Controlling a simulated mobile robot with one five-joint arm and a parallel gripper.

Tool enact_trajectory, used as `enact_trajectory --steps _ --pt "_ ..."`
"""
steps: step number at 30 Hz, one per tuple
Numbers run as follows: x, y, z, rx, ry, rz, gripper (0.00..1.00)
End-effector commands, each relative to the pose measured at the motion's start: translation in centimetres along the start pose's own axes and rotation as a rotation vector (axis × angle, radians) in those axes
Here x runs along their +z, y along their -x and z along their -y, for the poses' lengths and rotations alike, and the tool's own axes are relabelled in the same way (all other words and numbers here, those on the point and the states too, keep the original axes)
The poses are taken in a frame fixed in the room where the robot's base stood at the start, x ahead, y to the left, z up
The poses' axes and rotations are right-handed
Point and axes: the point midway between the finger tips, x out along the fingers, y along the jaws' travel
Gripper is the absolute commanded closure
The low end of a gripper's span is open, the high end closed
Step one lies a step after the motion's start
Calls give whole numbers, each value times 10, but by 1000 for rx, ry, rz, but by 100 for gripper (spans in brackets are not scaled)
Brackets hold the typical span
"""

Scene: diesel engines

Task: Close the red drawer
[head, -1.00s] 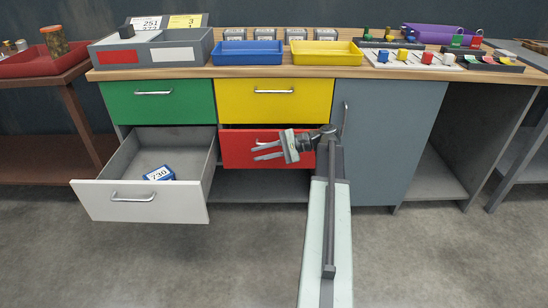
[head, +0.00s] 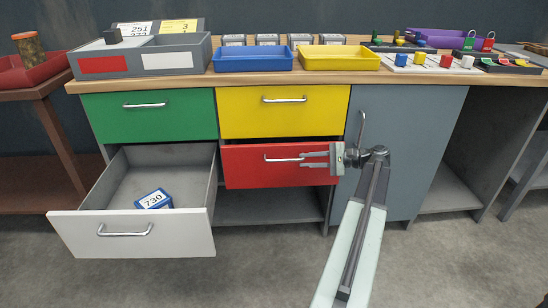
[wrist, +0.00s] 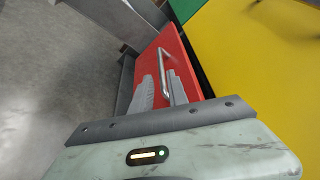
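The red drawer (head: 245,172) is below the yellow drawer and stands slightly open, with a dark gap above its front. Its metal handle (head: 280,160) runs across the front. My gripper (head: 304,160) is at the right part of the red front, its fingers pointing left toward the handle's right end. In the wrist view the two fingers (wrist: 160,82) are apart, with the handle (wrist: 162,68) and the red front (wrist: 180,58) just ahead of them. The gripper looks open; I cannot tell whether it touches the handle or the drawer.
A white-fronted drawer (head: 130,236) stands wide open at left, holding a blue box (head: 154,200). The green drawer (head: 150,116) and yellow drawer (head: 282,112) look shut. A grey cabinet door (head: 405,125) is at right. Trays and locks are on the worktop. Floor in front is clear.

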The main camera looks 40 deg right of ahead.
Motion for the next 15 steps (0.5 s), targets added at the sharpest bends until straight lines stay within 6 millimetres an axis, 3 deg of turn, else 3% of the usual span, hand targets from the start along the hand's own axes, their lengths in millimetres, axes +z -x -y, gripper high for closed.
enact_trajectory --steps 8,15 --pt "0 -8 -1 2 1 2 80" --pt "0 -54 -2 4 1 6 80"
